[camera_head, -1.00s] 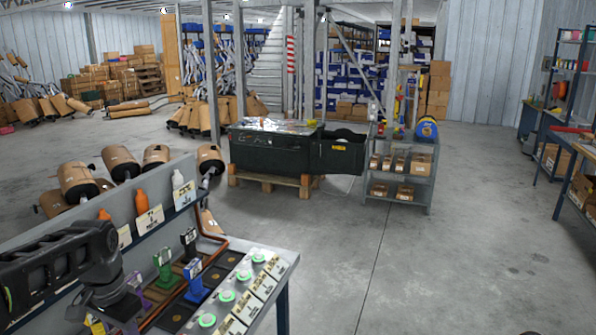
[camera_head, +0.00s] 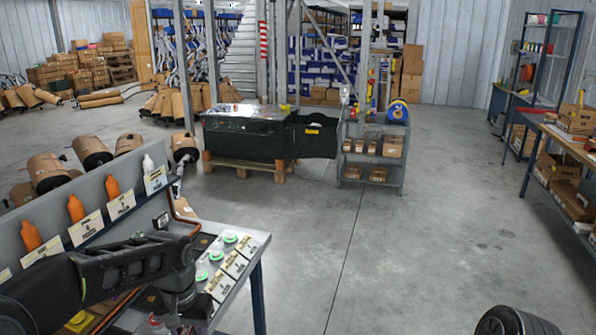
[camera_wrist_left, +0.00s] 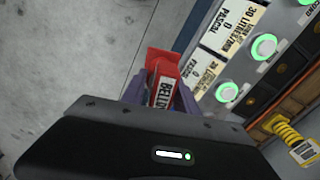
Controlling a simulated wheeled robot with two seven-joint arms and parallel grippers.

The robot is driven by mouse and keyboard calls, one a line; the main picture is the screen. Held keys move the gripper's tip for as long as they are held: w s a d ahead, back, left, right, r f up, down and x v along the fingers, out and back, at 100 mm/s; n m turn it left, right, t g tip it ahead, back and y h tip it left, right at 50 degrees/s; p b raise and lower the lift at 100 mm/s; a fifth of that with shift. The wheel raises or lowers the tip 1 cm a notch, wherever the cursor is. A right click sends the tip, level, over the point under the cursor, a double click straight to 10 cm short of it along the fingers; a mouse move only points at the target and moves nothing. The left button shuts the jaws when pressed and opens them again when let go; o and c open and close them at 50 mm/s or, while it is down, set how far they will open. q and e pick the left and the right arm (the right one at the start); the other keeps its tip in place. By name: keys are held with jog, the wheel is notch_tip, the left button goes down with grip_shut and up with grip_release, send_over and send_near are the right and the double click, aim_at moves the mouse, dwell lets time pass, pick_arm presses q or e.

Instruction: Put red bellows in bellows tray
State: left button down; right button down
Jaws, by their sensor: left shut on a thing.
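My left gripper (camera_wrist_left: 160,90) is shut on a red block-like piece (camera_wrist_left: 163,76) whose label begins "BELLO"; this is the red bellows. Its lower part is hidden by my gripper body. The gripper is over the bench edge, beside the row of green-ringed buttons, with grey floor in the picture behind it. In the head view my left arm's wrist (camera_head: 178,275) is over the bench, and the red bellows cannot be made out there. I cannot tell which tray is the bellows tray. My right gripper is not in view.
Green-ringed buttons (camera_head: 216,256) with labels run along the bench's right side. A yellow ribbed part (camera_wrist_left: 290,134) lies in a wood-edged tray (camera_wrist_left: 262,133). Orange bottles (camera_head: 76,209) stand on the back shelf. The floor (camera_head: 380,260) right of the bench is clear.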

pick_arm(q)
jog(key=d, duration=0.1)
jog(key=d+f, duration=0.1)
jog(key=d, duration=0.1)
jog(key=shift+w+d+f+n, duration=0.15)
jog(key=shift+d+n, duration=0.15)
jog(key=s+f, duration=0.4)
jog(key=f, duration=1.1)
